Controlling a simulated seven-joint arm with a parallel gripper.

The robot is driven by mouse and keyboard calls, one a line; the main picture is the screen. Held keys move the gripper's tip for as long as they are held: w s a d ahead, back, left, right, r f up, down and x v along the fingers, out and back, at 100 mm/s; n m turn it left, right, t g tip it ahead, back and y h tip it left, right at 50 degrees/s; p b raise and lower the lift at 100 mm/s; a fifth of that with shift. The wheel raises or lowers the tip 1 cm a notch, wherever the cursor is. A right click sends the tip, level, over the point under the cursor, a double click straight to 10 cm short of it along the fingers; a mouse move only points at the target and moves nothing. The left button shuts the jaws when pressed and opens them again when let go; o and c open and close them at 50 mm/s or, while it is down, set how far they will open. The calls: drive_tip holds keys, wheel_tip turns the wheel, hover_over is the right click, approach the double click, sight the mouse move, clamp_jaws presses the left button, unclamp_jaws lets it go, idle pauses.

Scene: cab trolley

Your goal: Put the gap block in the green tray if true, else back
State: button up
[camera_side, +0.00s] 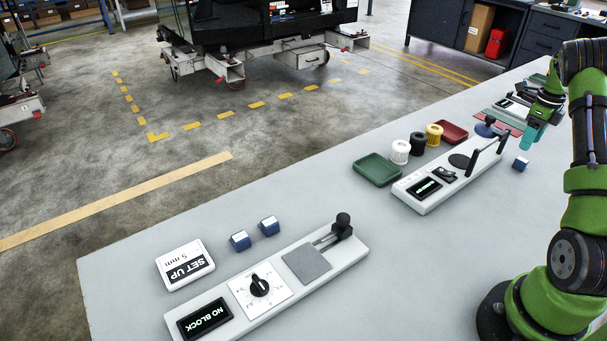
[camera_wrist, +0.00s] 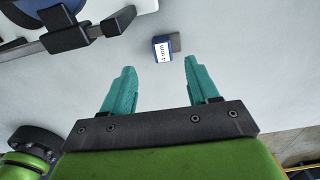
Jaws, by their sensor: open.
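My gripper (camera_side: 532,133) is open and empty above the far right part of the bench. Its teal fingers (camera_wrist: 163,90) are apart in the wrist view. A blue gap block (camera_wrist: 163,50) with a white "4 mm" label lies ahead of the fingertips, with a grey part at its side; a blue block (camera_side: 520,163) on the bench below my gripper appears to be the same one. Two other blue blocks, one left (camera_side: 240,240) and one right (camera_side: 269,226), lie near the front station. The green tray (camera_side: 377,169) is empty, left of the middle station.
The front station (camera_side: 345,262) has a dial, a grey plate and a display reading "NO BLOCK". A sign (camera_side: 185,265) reads "SET UP 5 mm". White, black and yellow cylinders (camera_side: 400,151) stand between the green tray and a red tray (camera_side: 451,131). The middle station (camera_side: 425,206) carries a raised bar.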

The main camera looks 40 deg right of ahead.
sight(523, 160)
drive_tip(key=f, duration=0.6)
drive_tip(key=shift+s+d+f, duration=0.2)
drive_tip(key=shift+f, duration=0.05)
clamp_jaws()
